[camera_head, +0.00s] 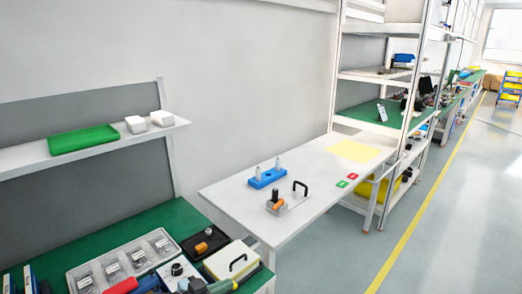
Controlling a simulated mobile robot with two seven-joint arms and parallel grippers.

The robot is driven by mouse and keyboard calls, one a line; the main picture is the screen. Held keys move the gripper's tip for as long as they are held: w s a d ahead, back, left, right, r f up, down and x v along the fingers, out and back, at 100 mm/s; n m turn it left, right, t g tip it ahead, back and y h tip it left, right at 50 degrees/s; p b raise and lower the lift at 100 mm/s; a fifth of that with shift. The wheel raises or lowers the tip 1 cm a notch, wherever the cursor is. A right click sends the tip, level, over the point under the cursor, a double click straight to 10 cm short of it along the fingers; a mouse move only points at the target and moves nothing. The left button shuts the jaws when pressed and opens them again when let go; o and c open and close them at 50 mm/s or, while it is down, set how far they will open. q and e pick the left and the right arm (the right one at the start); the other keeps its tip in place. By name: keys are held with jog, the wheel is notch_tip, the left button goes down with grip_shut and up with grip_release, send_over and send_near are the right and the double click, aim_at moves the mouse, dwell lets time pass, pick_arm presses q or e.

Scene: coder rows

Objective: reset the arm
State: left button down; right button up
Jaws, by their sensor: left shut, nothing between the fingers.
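No arm or gripper of mine can be made out in the head view. The view covers two workbenches and a shelf rack. A white table (330,174) stands in the middle. On it are a blue block with two upright light pegs (267,178) and a clear plate with a black handle and an orange-and-black part (287,201).
A green-topped bench (150,219) at lower left holds a grey compartment tray (122,264), a black tray (205,243) and a cream case (231,260). A green tray (84,140) lies on the wall shelf. Open floor (440,237) lies at right.

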pick_arm(q)
jog(key=s+d+f+n+y, duration=0.1)
jog(key=s+d+f, duration=0.1)
jog(key=s, duration=0.2)
jog(key=s+d+f+n+t, duration=0.1)
jog(key=s+d+f, duration=0.15)
jog(key=s, duration=0.25)
jog(key=s+d+f+n+y, duration=0.1)
jog(key=s+f, duration=0.2)
jog(key=s, duration=0.1)
jog(key=s+a+f+n+g+y, duration=0.1)
jog(key=s+a+f+y, duration=0.2)
jog(key=s+a, duration=0.4)
jog(key=s+a+f+n+g+y, duration=0.1)
jog(key=s+a+f+y, duration=0.3)
jog(key=s, duration=1)
jog(key=a+f+n, duration=0.1)
jog(key=a+f, duration=0.1)
jog(key=a, duration=0.1)
jog(key=shift+s+a+f, duration=0.15)
jog(key=shift+a+f, duration=0.1)
jog(key=shift+a, duration=0.15)
